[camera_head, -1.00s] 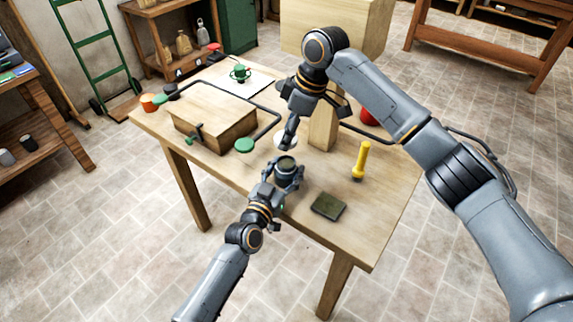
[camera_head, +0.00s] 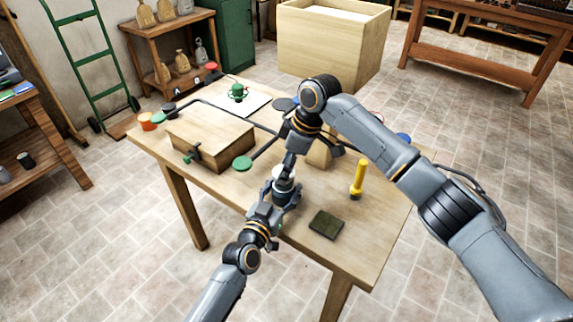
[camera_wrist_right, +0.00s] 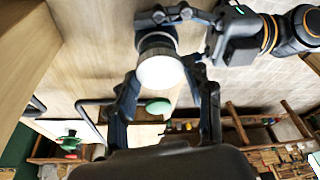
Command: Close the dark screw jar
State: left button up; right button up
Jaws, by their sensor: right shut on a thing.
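The dark screw jar (camera_head: 284,185) is upright in my left gripper (camera_head: 286,194), whose fingers close around it above the front of the table. Its dark side also shows in the right wrist view (camera_wrist_right: 157,42). My right gripper (camera_head: 286,165) comes from above, shut on the white round lid (camera_wrist_right: 160,72). In the head view the lid (camera_head: 281,172) is right over the jar's mouth and hides it. I cannot tell whether lid and jar touch or are threaded.
On the table are a wooden box (camera_head: 212,138), a green disc (camera_head: 242,163), a yellow tool (camera_head: 358,180), a dark green block (camera_head: 326,224), and a green cup (camera_head: 238,92) on a white sheet. A wooden block (camera_head: 319,154) stands close behind my right gripper.

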aim_at(284, 190)
jog(key=shift+f, duration=0.65)
jog(key=shift+f, duration=0.6)
